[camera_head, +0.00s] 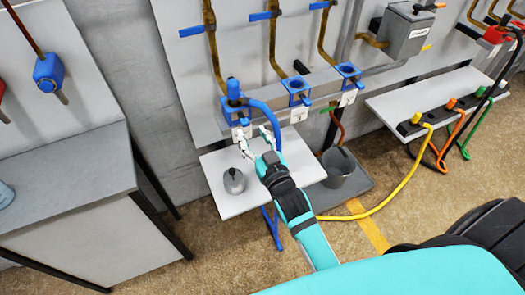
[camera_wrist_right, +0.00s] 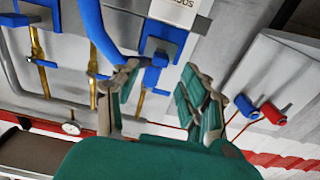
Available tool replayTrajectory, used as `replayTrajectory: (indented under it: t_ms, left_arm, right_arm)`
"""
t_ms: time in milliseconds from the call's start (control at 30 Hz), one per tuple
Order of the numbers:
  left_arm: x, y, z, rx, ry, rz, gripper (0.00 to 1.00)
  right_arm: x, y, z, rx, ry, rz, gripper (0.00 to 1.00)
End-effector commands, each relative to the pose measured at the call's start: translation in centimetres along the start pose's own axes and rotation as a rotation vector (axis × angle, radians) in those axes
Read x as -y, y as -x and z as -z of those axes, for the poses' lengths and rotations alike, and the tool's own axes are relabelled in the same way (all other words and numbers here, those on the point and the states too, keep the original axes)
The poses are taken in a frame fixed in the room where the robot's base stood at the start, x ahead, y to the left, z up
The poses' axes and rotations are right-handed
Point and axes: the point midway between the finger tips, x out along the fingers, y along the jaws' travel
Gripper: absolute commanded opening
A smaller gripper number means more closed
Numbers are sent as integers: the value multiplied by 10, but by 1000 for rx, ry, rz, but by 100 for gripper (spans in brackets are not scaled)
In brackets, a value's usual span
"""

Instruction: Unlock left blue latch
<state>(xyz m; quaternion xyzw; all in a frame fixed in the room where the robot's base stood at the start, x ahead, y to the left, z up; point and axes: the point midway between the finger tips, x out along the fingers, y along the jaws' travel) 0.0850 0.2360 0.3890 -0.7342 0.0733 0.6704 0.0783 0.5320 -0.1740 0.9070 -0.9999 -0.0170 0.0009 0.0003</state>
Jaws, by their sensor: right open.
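The left blue latch fitting (camera_head: 235,108) is on the wall panel, the leftmost of three blue fittings in a row. A blue plug stands in it and a blue hose (camera_head: 268,112) bends away to the right. My right gripper (camera_head: 255,140) is just below this fitting, fingers spread, with nothing visible between them. In the right wrist view, the open fingers (camera_wrist_right: 160,75) have a blue hose (camera_wrist_right: 98,32) and a blue bracket (camera_wrist_right: 158,42) beyond them. I cannot tell whether a finger touches the latch. My left gripper is out of view.
The middle fitting (camera_head: 298,90) and right fitting (camera_head: 347,74) are close by. A small shelf (camera_head: 230,205) below holds a grey metal pot (camera_head: 234,181). A grey bucket (camera_head: 342,170) stands to its right. A yellow hose (camera_head: 400,190) crosses the floor.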

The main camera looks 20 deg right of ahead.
Motion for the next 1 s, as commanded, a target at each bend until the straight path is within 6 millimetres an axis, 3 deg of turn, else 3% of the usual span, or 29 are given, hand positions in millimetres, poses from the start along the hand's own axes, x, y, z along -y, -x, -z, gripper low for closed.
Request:
replayTrajectory:
  t_ms: [200, 400, 1000]
  left_arm:
    - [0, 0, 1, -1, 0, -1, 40]
    - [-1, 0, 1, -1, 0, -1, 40]
    - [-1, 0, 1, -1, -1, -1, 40]
  right_arm:
    - [0, 47, 0, 1, 0, 0, 44]
    - [0, 69, 0, 0, 1, 0, 44]
    - [0, 73, 0, -1, 1, 0, 44]
